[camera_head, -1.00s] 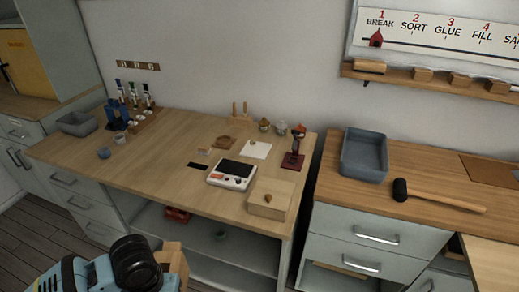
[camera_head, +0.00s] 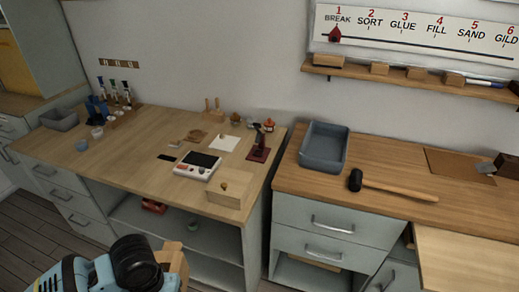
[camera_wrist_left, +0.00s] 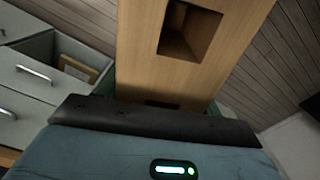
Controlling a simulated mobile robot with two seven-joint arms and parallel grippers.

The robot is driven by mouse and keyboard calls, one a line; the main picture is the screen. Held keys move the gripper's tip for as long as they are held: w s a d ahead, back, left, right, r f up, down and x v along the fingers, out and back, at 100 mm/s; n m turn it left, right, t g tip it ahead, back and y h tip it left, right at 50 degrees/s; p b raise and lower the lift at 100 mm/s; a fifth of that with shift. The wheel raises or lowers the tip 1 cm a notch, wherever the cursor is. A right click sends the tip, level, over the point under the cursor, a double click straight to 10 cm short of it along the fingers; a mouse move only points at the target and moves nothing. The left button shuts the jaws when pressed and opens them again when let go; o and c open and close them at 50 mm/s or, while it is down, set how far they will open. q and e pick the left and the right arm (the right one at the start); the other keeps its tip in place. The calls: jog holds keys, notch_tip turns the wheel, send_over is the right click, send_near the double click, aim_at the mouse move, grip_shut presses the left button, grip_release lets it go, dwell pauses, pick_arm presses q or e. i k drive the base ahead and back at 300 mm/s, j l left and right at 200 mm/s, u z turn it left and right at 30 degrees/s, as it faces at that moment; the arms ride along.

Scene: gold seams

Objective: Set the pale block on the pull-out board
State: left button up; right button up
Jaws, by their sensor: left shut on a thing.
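My left gripper (camera_head: 156,266) is at the lower left of the head view, in front of the long bench and above the floor. It is shut on a wooden block, which I take to be the pale block (camera_head: 175,261); only part of it shows past the gripper. In the left wrist view the pale block (camera_wrist_left: 135,45) is large, light tan, with a square hollow in its face. The pull-out board (camera_head: 465,262) is a bare light wood surface at the lower right of the head view, well apart from the block. My right gripper is not in view.
The left bench (camera_head: 130,160) carries a white scale (camera_head: 197,165), a wooden box (camera_head: 229,190) and small tools. The right bench (camera_head: 300,182) holds a grey tray (camera_head: 324,147), a black-headed mallet (camera_head: 395,188) and a brown mat (camera_head: 450,165). An open drawer stands below the right bench.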

aim_at(501, 271)
jog(key=k+l, duration=0.15)
jog(key=l, duration=0.35)
jog(key=k+l, duration=0.1)
jog(key=l, duration=0.45)
jog(key=k+l, duration=0.15)
jog(key=l, duration=0.35)
jog(key=k+l, duration=0.1)
jog(key=l, duration=0.4)
jog(key=k+l, duration=0.15)
jog(key=l, duration=0.4)
jog(key=k+l, duration=0.1)
jog(key=l, duration=0.4)
jog(key=k+l, duration=0.15)
jog(key=l, duration=0.4)
jog(key=k+l, duration=0.15)
jog(key=l, duration=0.35)
jog(key=i, duration=0.4)
